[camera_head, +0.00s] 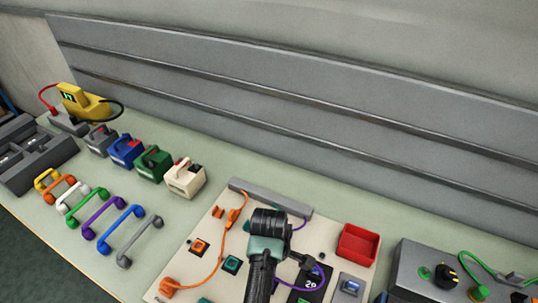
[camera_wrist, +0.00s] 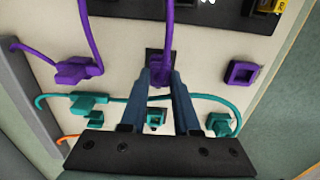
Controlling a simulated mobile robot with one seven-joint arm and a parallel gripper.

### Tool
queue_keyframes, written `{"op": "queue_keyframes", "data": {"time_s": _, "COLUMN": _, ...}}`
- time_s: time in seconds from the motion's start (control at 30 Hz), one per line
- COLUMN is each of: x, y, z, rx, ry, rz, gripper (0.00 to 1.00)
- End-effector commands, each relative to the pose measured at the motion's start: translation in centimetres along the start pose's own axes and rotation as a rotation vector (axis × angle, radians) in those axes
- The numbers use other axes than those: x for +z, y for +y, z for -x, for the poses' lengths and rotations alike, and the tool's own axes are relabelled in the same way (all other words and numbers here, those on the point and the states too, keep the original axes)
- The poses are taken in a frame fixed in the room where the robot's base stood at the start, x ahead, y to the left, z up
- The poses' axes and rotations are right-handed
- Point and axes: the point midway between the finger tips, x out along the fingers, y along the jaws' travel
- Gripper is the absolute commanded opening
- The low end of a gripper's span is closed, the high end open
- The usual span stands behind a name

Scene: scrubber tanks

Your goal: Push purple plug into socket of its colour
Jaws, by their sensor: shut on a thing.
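My gripper (camera_wrist: 165,74) is shut on a purple plug (camera_wrist: 158,83) in the wrist view, with a purple cable rising from it. A dark square (camera_wrist: 152,54) on the cream board shows behind the plug; I cannot tell whether they touch. A purple-framed square socket (camera_wrist: 241,73) lies to the right of the gripper, apart from it, and its dark opening looks empty. Another purple block (camera_wrist: 76,70) with a cable sits at the left. In the head view my gripper (camera_head: 306,263) is over the board and partly hides the purple plug (camera_head: 319,271).
Teal pieces (camera_wrist: 156,117) and a teal cable lie by the fingers. An orange cable (camera_head: 222,243) crosses the board. A red tray (camera_head: 357,245) stands at the board's right, a grey box (camera_head: 415,272) beyond it. Coloured handles and boxes (camera_head: 186,178) stand at left.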

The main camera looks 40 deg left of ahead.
Motion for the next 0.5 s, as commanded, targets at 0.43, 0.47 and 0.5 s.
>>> {"op": "queue_keyframes", "data": {"time_s": 0.43, "x": 0.0, "y": -0.04, "z": -0.91, "rx": -0.001, "ry": 0.0, "rz": 0.0, "gripper": 0.57}}
{"op": "queue_keyframes", "data": {"time_s": 0.47, "x": 0.0, "y": -0.03, "z": -0.9, "rx": -0.001, "ry": 0.0, "rz": 0.0, "gripper": 0.62}}
{"op": "queue_keyframes", "data": {"time_s": 0.5, "x": 0.0, "y": -0.03, "z": -0.89, "rx": -0.001, "ry": 0.0, "rz": 0.0, "gripper": 0.65}}
